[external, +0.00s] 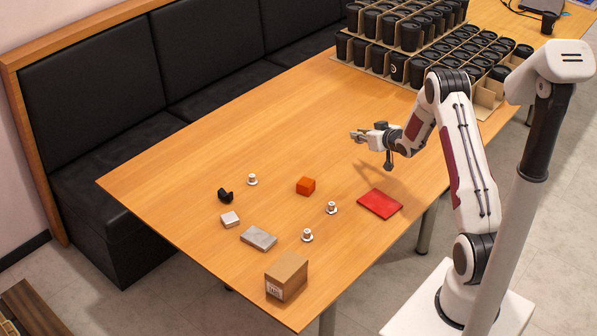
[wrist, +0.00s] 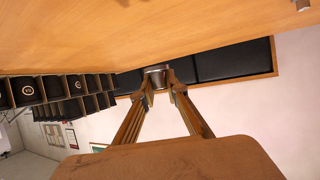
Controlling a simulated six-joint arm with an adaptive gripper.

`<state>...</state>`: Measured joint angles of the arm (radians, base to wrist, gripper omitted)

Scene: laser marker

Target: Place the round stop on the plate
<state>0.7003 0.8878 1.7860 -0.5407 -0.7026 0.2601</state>
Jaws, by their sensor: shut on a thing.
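My gripper (external: 357,136) is above the table, over the area behind the flat red plate (external: 380,204), and points left. In the wrist view its fingertips (wrist: 159,80) are closed on a small silver round piece (wrist: 156,69), which looks like the round stop. The fingers partly hide it. The red plate lies flat and bare on the table, below and in front of my gripper. A thicker grey rectangular plate (external: 258,238) lies farther left; I cannot tell which one the task names.
An orange block (external: 305,186), black bracket (external: 225,196), small silver block (external: 230,219) and cardboard box (external: 286,276) also lie there. Black cups in racks (external: 410,38) fill the back.

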